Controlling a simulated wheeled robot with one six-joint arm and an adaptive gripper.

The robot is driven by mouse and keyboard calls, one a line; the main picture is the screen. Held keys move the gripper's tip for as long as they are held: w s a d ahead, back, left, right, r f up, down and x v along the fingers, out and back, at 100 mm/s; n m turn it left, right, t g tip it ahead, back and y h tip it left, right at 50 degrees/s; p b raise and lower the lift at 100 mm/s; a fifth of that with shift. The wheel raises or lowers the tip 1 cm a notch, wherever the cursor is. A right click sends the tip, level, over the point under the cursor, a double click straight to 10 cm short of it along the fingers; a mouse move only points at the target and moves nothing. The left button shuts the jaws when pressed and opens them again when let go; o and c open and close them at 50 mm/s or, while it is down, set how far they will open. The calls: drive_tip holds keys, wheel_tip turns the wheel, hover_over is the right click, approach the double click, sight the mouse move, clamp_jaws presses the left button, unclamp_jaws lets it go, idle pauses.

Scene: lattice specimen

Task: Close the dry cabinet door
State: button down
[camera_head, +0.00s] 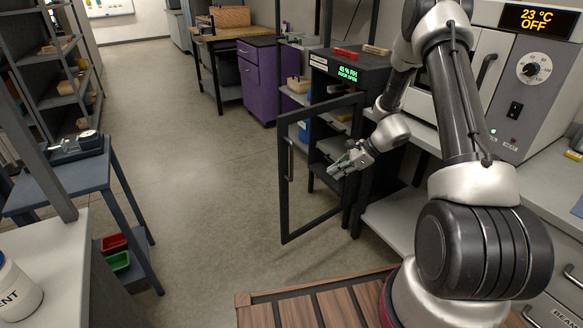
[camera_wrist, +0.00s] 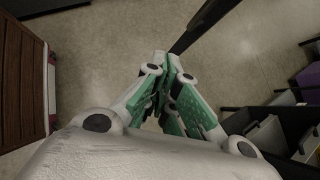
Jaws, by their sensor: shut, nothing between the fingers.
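The dry cabinet (camera_head: 346,75) is a dark box with a green lit display, right of centre in the head view. Its framed door (camera_head: 284,190) stands wide open, swung out over the floor toward the left, with a vertical handle (camera_head: 290,160) on its outer side. My gripper (camera_head: 338,170) is shut and empty, in front of the cabinet opening and on the inner side of the door. In the wrist view the green-padded fingers (camera_wrist: 172,65) are together, and a dark door bar (camera_wrist: 200,25) passes close beyond them. I cannot tell whether they touch it. My arm hides part of the cabinet.
An oven (camera_head: 530,75) reading 23 °C OFF stands on the right bench. A purple drawer unit (camera_head: 257,80) is behind the cabinet. A blue-grey table (camera_head: 65,175) with a scale stands at left. The floor (camera_head: 190,140) between is clear.

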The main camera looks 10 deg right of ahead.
drive_tip(key=w+a+f+m+t, duration=0.1)
drive_tip(key=w+a+f+m, duration=0.1)
drive_tip(key=w+a+f, duration=0.4)
drive_tip(key=shift+w+a+m, duration=0.4)
drive_tip(key=shift+w+a, duration=1.1)
drive_tip(key=shift+a, duration=0.45)
